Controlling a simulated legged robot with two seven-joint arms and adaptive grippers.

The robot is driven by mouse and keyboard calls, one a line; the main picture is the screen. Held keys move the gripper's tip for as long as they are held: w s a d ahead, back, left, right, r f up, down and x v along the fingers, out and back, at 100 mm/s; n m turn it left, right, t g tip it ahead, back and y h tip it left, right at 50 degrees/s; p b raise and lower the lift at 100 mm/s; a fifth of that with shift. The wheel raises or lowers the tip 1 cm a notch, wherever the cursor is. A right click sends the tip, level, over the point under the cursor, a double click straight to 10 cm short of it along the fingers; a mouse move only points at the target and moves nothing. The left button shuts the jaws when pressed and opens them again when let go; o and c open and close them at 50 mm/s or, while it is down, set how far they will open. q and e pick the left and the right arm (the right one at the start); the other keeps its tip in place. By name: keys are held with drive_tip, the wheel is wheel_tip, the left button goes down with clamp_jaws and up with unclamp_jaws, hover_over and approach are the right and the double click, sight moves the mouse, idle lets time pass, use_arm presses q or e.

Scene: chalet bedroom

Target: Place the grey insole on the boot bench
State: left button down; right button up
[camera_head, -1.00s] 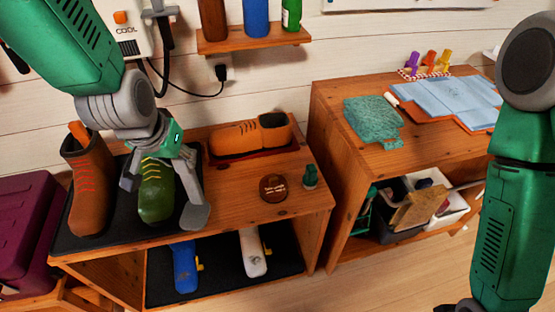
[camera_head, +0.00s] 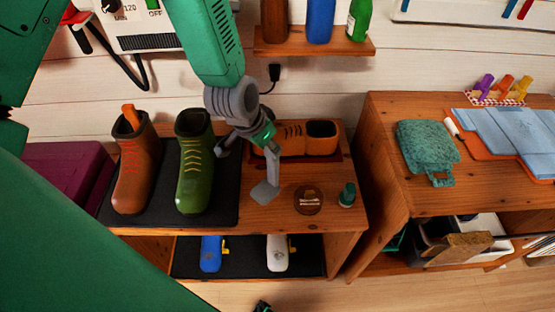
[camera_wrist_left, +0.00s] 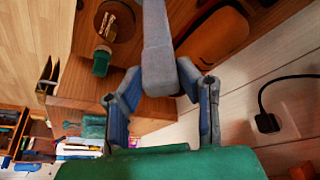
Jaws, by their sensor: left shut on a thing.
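The grey insole (camera_head: 266,188) hangs nearly upright from my left gripper (camera_head: 264,142), which is shut on its upper end. In the head view it is right of the green boot (camera_head: 194,165) and in front of the orange shoe (camera_head: 300,139). Its lower end appears over bare wood of the boot bench (camera_head: 325,176); I cannot tell whether it touches. The left wrist view shows the insole (camera_wrist_left: 157,55) running away from between the fingers (camera_wrist_left: 160,100). My right gripper is not recognisable in view.
A brown boot (camera_head: 136,165) and the green boot stand on a black mat. A round brown tin (camera_head: 308,199) and a small green bottle (camera_head: 347,194) stand right of the insole. Blue (camera_head: 210,253) and white (camera_head: 277,252) items lie on the lower shelf. A bottle shelf (camera_head: 315,46) hangs above.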

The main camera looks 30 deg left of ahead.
sight(268, 160)
use_arm(q)
drive_tip(key=shift+f, duration=0.45)
drive_tip(key=f, duration=0.3)
drive_tip(key=shift+s+f, duration=0.1)
drive_tip(key=shift+s, duration=0.1)
drive_tip(key=shift+w+a+f, duration=0.1)
drive_tip(key=shift+f, duration=0.4)
drive_tip(key=c, duration=1.2)
unclamp_jaws()
drive_tip(key=shift+o, duration=0.2)
